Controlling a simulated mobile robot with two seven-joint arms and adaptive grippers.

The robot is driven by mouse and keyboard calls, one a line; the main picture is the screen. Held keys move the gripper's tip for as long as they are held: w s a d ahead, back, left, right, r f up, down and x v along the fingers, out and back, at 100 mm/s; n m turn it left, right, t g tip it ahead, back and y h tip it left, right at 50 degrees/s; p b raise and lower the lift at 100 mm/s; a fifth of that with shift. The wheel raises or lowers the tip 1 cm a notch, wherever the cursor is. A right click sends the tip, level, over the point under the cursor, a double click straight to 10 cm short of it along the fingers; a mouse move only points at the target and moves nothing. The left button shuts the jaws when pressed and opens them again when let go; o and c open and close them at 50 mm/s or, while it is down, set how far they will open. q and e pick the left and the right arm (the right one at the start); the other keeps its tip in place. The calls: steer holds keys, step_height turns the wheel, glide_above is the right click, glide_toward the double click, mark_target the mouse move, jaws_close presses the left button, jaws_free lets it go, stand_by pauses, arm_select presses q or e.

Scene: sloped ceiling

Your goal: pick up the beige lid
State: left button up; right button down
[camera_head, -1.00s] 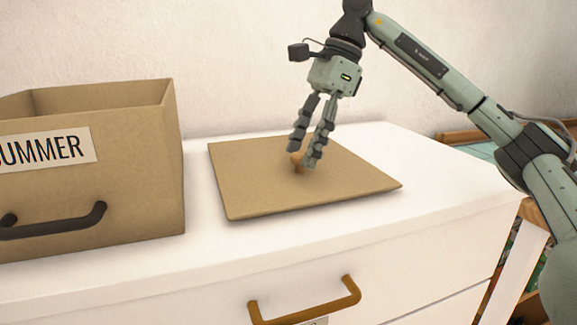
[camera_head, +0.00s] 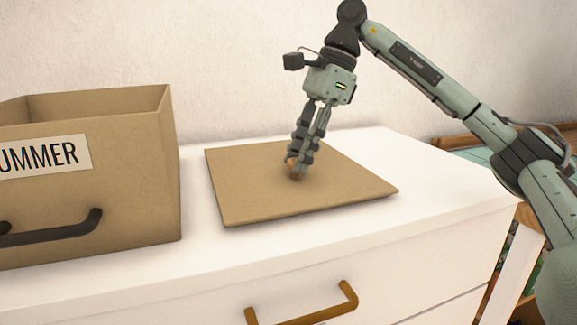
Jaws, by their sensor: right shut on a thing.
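The beige lid (camera_head: 255,190) is a flat square panel lying on top of the white dresser, right of the box. My left gripper is not in view.
An open beige box (camera_head: 130,200) with a label and a dark handle stands at the left on the white dresser (camera_head: 420,220). A drawer with a wooden handle (camera_head: 310,312) is below. A plain wall is behind. The dresser top right of the lid is clear.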

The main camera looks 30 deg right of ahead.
steer(key=shift+r, duration=0.1)
steer(key=shift+r, duration=0.35)
step_height(320, 180, up, 5)
steer(key=shift+r+p, duration=0.1)
steer(key=shift+p, duration=0.45)
arm_select(q)
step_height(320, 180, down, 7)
steer(key=p, duration=0.1)
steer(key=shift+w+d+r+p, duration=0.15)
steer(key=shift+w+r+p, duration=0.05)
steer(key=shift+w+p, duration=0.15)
arm_select(e)
step_height(320, 180, up, 4)
steer(key=shift+f, duration=0.1)
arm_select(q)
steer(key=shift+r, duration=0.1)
